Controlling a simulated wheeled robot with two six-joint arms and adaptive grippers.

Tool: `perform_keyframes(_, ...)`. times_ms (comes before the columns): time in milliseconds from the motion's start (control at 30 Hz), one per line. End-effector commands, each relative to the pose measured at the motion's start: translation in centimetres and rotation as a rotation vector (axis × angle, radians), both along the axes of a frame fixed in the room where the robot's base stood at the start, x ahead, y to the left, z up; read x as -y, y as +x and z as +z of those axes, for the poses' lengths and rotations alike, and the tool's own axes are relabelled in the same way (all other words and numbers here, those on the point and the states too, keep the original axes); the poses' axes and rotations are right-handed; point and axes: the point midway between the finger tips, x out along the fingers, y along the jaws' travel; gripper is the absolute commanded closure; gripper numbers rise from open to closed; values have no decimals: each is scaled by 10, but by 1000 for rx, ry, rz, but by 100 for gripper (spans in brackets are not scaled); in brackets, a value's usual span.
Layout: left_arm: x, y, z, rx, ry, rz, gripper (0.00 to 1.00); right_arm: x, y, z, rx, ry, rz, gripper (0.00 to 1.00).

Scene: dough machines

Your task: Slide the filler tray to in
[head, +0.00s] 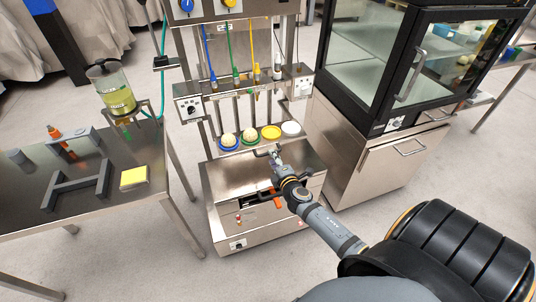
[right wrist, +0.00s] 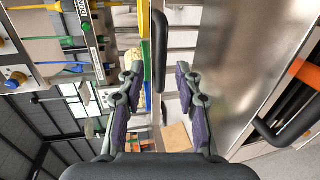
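The filler tray (head: 228,154) stands out at the front of the filling machine, below the nozzles. It carries a row of round cups in blue, green, yellow and white, the left two with pale dough-like balls. A dark bar handle (right wrist: 160,50) is at its front edge. My right gripper (head: 275,156) is at this front edge. In the right wrist view the right gripper (right wrist: 158,80) is open, with the handle between its two fingers and gaps on both sides. My left gripper is not in view.
The machine's lower cabinet (head: 225,185) has a dark opening with an orange-and-black part (head: 272,198). A steel side table (head: 110,170) with a grey stand and yellow block is at left. A glass-door cabinet (head: 370,60) stands close at right.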

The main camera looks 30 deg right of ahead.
Motion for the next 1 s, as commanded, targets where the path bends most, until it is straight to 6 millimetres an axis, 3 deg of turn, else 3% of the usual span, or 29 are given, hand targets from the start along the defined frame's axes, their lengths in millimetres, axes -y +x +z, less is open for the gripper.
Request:
perform_keyframes(100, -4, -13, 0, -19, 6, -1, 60, 6, 23, -4, 1, 1, -1, 66)
perform_keyframes(233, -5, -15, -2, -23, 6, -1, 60, 10, 39, -9, 0, 1, -1, 66)
perform_keyframes(600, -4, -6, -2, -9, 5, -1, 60, 11, 46, -11, -1, 1, 0, 66)
perform_keyframes(867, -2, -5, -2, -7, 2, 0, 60, 11, 46, -11, -1, 1, 0, 100)
perform_keyframes(1000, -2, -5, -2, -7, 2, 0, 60, 11, 45, -11, -1, 1, 0, 100)
